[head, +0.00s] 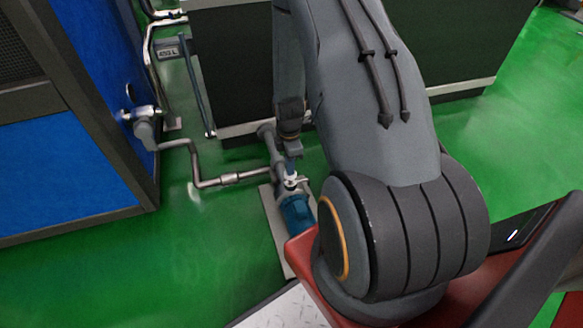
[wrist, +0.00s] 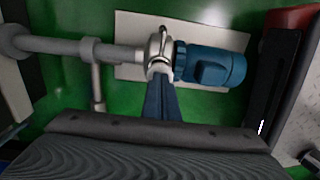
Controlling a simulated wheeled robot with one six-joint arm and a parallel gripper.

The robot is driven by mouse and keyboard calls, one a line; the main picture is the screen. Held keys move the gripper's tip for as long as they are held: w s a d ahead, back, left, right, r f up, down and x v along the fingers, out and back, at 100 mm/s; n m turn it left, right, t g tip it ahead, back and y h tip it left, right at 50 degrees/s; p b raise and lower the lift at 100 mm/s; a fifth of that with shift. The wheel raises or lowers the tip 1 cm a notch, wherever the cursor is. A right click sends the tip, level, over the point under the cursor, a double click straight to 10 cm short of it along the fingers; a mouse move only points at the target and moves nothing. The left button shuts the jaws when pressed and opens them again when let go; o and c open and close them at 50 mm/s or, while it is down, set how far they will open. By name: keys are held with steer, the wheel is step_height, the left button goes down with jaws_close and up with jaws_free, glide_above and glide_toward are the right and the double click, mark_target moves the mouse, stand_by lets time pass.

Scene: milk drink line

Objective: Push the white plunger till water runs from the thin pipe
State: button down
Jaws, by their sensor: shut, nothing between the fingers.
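My gripper (wrist: 161,90) is shut and empty, its dark blue fingers together. In the wrist view the tips overlap the lower edge of a shiny white-silver fitting (wrist: 158,48) between a grey pipe (wrist: 75,48) and a blue motor (wrist: 212,64). I cannot tell whether they touch it. In the head view my gripper (head: 291,160) points down just above this fitting (head: 291,182), with the blue motor (head: 297,212) below. I cannot make out for certain which part is the white plunger. A thin metal pipe (head: 205,184) runs left from the fitting. No clear water stream shows.
A blue cabinet (head: 60,175) stands at the left, with a valve (head: 143,120) on its side. A dark machine (head: 235,65) stands behind. The motor rests on a pale base plate (head: 272,225). Green floor (head: 190,255) lies open in front. Pale marks show on the floor under the pipe.

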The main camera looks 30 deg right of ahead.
step_height(320, 180, up, 12)
steer(key=p, duration=0.4)
steer(key=shift+w+f, duration=0.15)
steer(key=shift+w+r+b, duration=0.15)
steer(key=shift+r+b, duration=0.55)
steer(key=shift+r, duration=0.6)
step_height(320, 180, down, 14)
steer(key=b, duration=0.5)
